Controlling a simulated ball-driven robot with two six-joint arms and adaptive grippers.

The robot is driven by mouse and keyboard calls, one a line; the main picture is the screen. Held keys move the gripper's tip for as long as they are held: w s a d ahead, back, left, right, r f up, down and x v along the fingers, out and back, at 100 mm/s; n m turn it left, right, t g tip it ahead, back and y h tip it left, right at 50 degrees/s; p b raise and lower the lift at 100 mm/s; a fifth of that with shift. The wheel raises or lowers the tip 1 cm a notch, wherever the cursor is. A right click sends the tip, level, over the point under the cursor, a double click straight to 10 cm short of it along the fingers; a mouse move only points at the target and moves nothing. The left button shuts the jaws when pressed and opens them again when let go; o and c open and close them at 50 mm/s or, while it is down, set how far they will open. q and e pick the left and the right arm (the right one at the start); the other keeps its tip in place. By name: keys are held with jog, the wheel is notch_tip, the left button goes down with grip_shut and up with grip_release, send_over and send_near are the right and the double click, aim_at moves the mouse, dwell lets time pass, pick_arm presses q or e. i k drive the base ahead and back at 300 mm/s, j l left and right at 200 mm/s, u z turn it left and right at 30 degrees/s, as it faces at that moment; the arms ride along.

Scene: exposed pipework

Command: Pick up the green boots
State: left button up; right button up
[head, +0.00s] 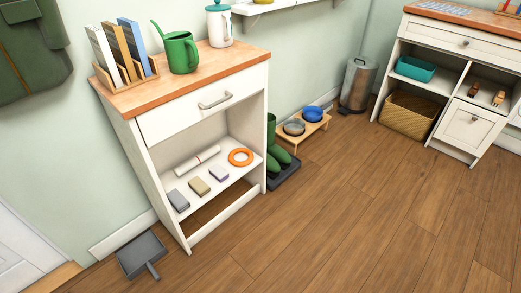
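The green boots (279,155) stand on a dark boot tray (287,172) on the floor, just right of the white cabinet. Their rounded toes point toward the lower right of the picture. The cabinet's side hides part of them, and a green shaft rises at its edge. Neither of my grippers is in the head view, so their distance from the boots does not show.
The white cabinet (228,104) stands close left of the boots. A wooden stand (302,131) with two bowls is behind them, and a grey bin (357,84) farther back. A dustpan (141,255) lies at lower left. The wooden floor (380,215) is clear at right.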

aim_at(278, 158)
jog(key=l, duration=0.3)
jog(key=i+u, duration=0.15)
jog(key=u, duration=0.6)
jog(key=i+l+u, duration=0.35)
jog(key=l+u, duration=0.15)
jog(key=i+l+u, duration=0.25)
jog(key=l, duration=0.15)
jog(key=l+u, duration=0.25)
jog(key=i+l, duration=0.1)
jog(key=l, duration=0.4)
jog(key=i+l+u, duration=0.1)
jog(key=l, duration=0.35)
jog(key=i+l, duration=0.1)
jog(key=l, duration=0.4)
jog(key=i+l, duration=0.1)
jog(key=l, duration=0.4)
jog(key=i+l+u, duration=0.1)
jog(key=l, duration=0.4)
